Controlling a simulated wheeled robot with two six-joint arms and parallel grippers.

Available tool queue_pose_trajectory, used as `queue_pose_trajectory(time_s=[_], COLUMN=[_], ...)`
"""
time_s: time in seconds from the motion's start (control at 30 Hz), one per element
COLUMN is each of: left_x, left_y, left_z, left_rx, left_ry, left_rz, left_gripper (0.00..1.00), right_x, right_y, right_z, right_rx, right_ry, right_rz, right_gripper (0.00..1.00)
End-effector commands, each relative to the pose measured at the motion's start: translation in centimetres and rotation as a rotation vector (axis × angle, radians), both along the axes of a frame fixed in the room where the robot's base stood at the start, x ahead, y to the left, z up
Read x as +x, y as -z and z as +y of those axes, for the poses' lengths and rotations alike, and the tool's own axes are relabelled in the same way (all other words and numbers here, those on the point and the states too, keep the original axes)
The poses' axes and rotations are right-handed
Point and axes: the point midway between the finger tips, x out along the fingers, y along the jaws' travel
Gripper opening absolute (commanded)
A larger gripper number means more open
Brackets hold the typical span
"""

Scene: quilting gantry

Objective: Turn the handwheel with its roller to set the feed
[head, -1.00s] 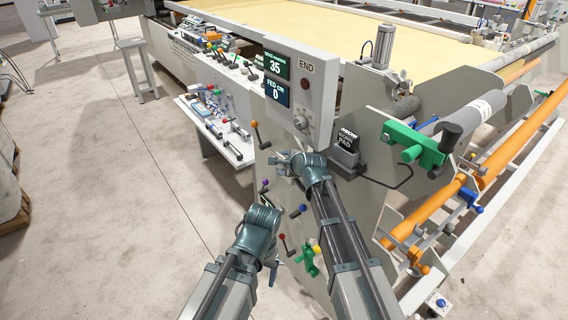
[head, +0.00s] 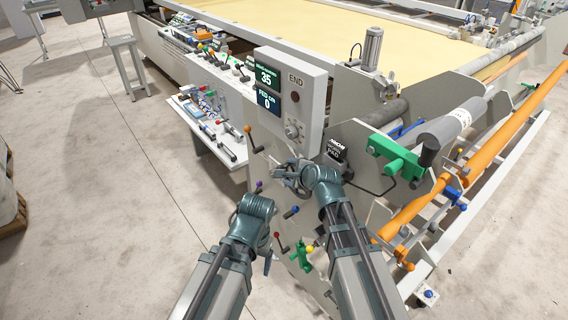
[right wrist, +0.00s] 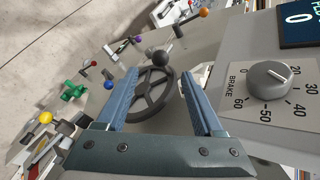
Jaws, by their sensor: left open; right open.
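The grey spoked handwheel (right wrist: 152,94) shows in the right wrist view, between the two blue fingers of my right gripper (right wrist: 158,80). The display (head: 268,102) reads feed 0.
A brake dial (right wrist: 269,80) sits right of the fingers in the right wrist view.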

Motion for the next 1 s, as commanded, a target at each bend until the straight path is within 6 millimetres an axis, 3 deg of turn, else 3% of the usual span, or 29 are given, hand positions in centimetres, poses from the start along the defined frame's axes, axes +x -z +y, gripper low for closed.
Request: queue_pose_trajectory(time_s=[0.33, 0.47, 0.73, 0.9, 1.0], left_x=[0.0, 0.0, 0.0, 0.0, 0.0], left_y=[-0.5, -1.4, -8.3, -10.6, -11.0], left_z=[0.0, 0.0, 0.0, 0.0, 0.0], left_rx=[0.000, 0.000, 0.000, 0.000, 0.000], left_ry=[0.000, 0.000, 0.001, 0.002, 0.002], left_rz=[0.000, 0.000, 0.000, 0.000, 0.000], left_gripper=[0.81, 0.81, 0.81, 0.81, 0.81], right_x=[-0.7, -0.9, -3.4, -4.6, -4.9], right_y=[-0.5, -1.3, -6.3, -7.8, -7.9], right_z=[-0.3, -0.4, -1.1, -1.6, -1.8], right_rx=[0.000, -0.025, -0.333, -0.484, -0.524], right_ry=[0.000, -0.016, -0.231, -0.346, -0.380], right_rz=[0.000, -0.002, -0.014, -0.017, -0.017], right_gripper=[0.69, 0.47, 0.00, 0.00, 0.00])
